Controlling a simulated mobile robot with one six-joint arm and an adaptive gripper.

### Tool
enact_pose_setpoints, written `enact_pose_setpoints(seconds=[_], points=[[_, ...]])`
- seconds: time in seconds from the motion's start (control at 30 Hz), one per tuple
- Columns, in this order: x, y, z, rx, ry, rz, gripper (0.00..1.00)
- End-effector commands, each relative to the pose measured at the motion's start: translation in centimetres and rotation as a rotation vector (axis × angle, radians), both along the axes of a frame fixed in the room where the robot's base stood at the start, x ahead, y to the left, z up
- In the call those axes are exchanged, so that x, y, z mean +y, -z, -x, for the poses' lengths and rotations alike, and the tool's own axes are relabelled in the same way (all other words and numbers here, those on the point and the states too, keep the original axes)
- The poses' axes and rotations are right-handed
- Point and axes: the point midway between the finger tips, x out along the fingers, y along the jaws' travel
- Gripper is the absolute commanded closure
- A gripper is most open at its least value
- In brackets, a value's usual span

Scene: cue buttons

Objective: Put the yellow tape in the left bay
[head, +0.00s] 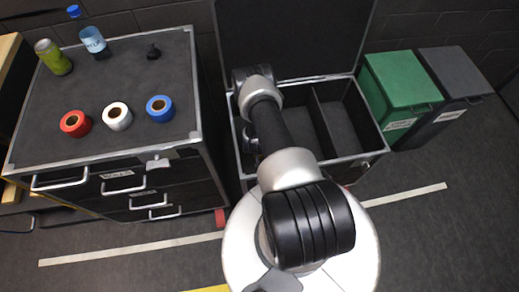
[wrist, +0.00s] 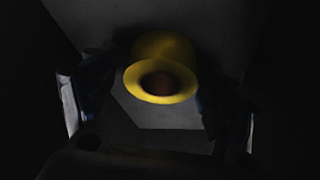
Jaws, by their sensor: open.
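In the wrist view, the yellow tape (wrist: 163,65) is a roll with a dark central hole, lying between the fingers of my gripper (wrist: 155,112). The fingers are apart, one on each side of it; I cannot tell whether either touches it. The picture is dark, with a grey surface under the tape. In the head view, the open case (head: 372,159) has a divider (head: 325,125) between its left bay and its right bay (head: 346,118). My arm reaches over the left bay and hides most of it. The yellow tape does not show in the head view.
The cabinet (head: 95,95) at left bears red tape (head: 75,124), white tape (head: 117,116), blue tape (head: 160,109), a green can (head: 53,57) and a blue-labelled cup (head: 95,42). Green (head: 400,85) and grey (head: 455,75) bins stand right of the case. The right bay looks empty.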

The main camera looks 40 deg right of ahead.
Motion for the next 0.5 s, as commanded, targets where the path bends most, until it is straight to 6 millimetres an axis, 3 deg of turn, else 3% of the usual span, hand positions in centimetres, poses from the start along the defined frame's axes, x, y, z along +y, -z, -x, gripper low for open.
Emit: enact_pose_setpoints(seconds=[0.27,0.5], points=[[0.0,-0.7,0.0,0.0,0.0,0.0,0.21],[1.4,-5.0,1.0,0.002,-0.001,0.0,0.21]])
